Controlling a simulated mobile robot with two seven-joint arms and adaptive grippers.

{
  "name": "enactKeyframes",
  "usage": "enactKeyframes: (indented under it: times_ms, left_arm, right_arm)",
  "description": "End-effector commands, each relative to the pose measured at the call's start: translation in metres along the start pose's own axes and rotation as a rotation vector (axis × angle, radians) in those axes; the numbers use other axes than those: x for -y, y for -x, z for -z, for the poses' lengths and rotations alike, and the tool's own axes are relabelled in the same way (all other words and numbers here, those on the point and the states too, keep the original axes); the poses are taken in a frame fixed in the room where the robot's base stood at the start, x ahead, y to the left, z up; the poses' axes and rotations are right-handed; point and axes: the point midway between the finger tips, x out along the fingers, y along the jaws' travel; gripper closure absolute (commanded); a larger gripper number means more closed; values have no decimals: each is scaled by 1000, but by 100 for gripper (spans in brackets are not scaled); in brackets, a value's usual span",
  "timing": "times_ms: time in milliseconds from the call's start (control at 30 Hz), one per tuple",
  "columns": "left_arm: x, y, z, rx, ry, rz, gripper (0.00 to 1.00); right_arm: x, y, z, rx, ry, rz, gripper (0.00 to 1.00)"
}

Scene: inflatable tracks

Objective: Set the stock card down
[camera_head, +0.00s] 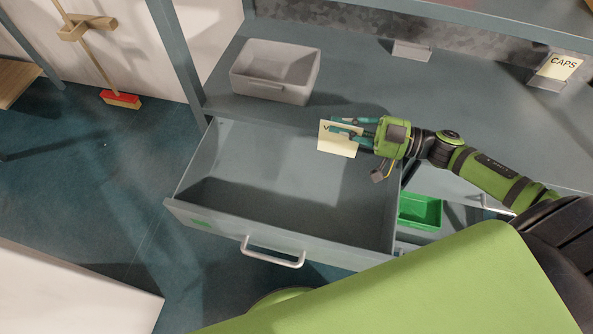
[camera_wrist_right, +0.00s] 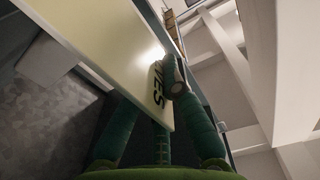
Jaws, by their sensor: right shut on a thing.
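The stock card (camera_head: 338,145) is a pale yellow card with dark lettering, partly covered by my fingers. My right gripper (camera_head: 346,130) is shut on it and holds it above the right back part of the open drawer, near the shelf's front edge. In the right wrist view, the card (camera_wrist_right: 105,45) runs large across the upper left, with letters ending in "VES" visible. The green fingers of the right gripper (camera_wrist_right: 165,95) close around it. My left gripper is not in view.
The open grey drawer (camera_head: 213,217) looks empty. A grey bin (camera_head: 272,92) stands on the shelf (camera_head: 360,85) behind it. An empty-looking small holder (camera_head: 411,51) and a "CAPS" card (camera_head: 559,67) are at the back. A green bin (camera_head: 421,212) sits below right.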

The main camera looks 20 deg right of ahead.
Motion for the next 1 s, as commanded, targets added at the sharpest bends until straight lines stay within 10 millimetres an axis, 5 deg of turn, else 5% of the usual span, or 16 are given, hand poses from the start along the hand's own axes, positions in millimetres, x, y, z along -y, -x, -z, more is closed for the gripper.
enactKeyframes:
  times_ms: [500, 1000]
  left_arm:
    - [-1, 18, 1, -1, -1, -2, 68]
    - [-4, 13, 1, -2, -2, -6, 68]
  right_arm:
    - [58, -83, -59, -4, -4, 4, 100]
    - [65, -94, -107, -2, -1, 4, 100]
